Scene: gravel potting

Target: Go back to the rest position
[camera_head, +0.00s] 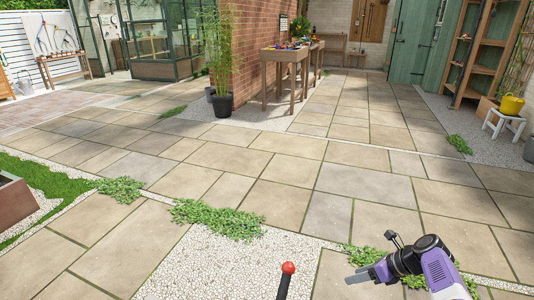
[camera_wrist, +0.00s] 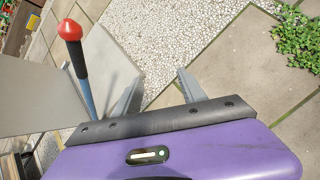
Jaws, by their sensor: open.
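My gripper (camera_head: 359,277) shows at the lower right of the head view, at the end of my purple and black arm, above the paving. In the wrist view my gripper (camera_wrist: 157,88) has its two grey fingers spread apart with nothing between them. Pale gravel and paving show beyond the fingers. A red ball-topped rod with a black grip (camera_head: 287,280) stands at the bottom of the head view, to the left of my gripper. The red-topped rod (camera_wrist: 75,50) also shows at the left of the wrist view, apart from the fingers.
A wooden workbench (camera_head: 284,58) stands by the brick wall, with a potted bamboo (camera_head: 222,104) beside it. A yellow bucket (camera_head: 512,104) sits on a white stool (camera_head: 502,123) at the right. A planter (camera_head: 14,208) stands at the left edge. The paving between is mostly clear.

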